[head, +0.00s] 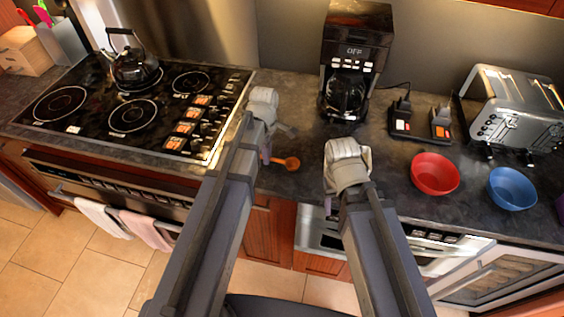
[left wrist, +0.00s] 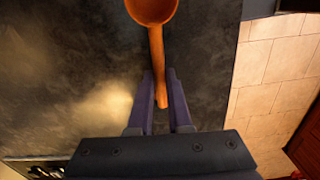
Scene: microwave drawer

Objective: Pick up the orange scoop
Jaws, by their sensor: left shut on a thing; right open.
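The orange scoop (head: 291,163) is over the dark counter between the stove and the coffee maker. In the left wrist view its round bowl (left wrist: 152,10) is at the top edge, partly cut off, and its handle runs down between my fingers. My left gripper (left wrist: 161,82) is shut on the handle of the scoop. In the head view the left gripper (head: 268,158) is at the scoop's left end and hides part of the handle. I cannot tell whether the scoop touches the counter. My right gripper (head: 330,207) is open near the counter's front edge, its fingers mostly hidden.
A black stove (head: 135,105) with a kettle (head: 133,68) is at left. A coffee maker (head: 352,60) stands behind. A red bowl (head: 435,174), a blue bowl (head: 513,188) and a toaster (head: 515,108) are at right. The counter (head: 300,125) between stove and coffee maker is mostly clear.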

